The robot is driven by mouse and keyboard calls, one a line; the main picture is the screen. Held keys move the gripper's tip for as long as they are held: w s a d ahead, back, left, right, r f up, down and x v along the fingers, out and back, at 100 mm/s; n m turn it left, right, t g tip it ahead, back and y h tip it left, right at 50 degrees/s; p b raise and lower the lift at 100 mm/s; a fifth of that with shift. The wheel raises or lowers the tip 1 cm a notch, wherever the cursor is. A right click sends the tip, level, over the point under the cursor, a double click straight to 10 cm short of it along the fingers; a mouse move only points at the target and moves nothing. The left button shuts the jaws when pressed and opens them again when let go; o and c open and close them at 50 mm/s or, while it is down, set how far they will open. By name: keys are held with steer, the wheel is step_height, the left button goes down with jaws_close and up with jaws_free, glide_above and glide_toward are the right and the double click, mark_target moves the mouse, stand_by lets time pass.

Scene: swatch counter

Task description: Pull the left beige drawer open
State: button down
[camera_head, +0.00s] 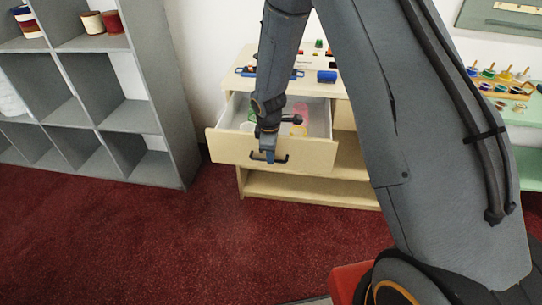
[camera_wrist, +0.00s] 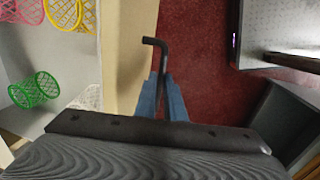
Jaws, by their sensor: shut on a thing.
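The left beige drawer (camera_head: 227,148) stands pulled out from the beige cabinet, so its light grey inside shows. A black bar handle (camera_head: 283,158) is on its front. My gripper (camera_head: 268,157) is at the drawer front, with its blue fingers shut on the handle. In the wrist view the blue fingers (camera_wrist: 162,98) close around the black handle (camera_wrist: 155,42), whose bent end sticks out past them. The beige drawer front (camera_wrist: 125,60) runs beside the fingers. My arm hides part of the drawer's inside.
Pink, green and white mesh baskets (camera_wrist: 35,90) lie in the drawer. A grey shelf unit (camera_head: 165,115) stands to the left. Blue and other small items (camera_head: 327,76) lie on the cabinet top. Red carpet (camera_head: 130,235) before the drawer is clear.

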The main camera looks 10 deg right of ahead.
steer(key=shift+w+a+r, duration=0.15)
steer(key=shift+w+a, duration=0.05)
steer(key=shift+w, duration=0.05)
steer(key=c, duration=1.8)
jaws_free()
steer(key=shift+c, duration=0.2)
steer(key=shift+s+d, duration=0.1)
steer(key=shift+d, duration=0.05)
step_height(320, 180, up, 8)
steer(key=s+b, duration=0.1)
steer(key=shift+s+a+f, duration=0.2)
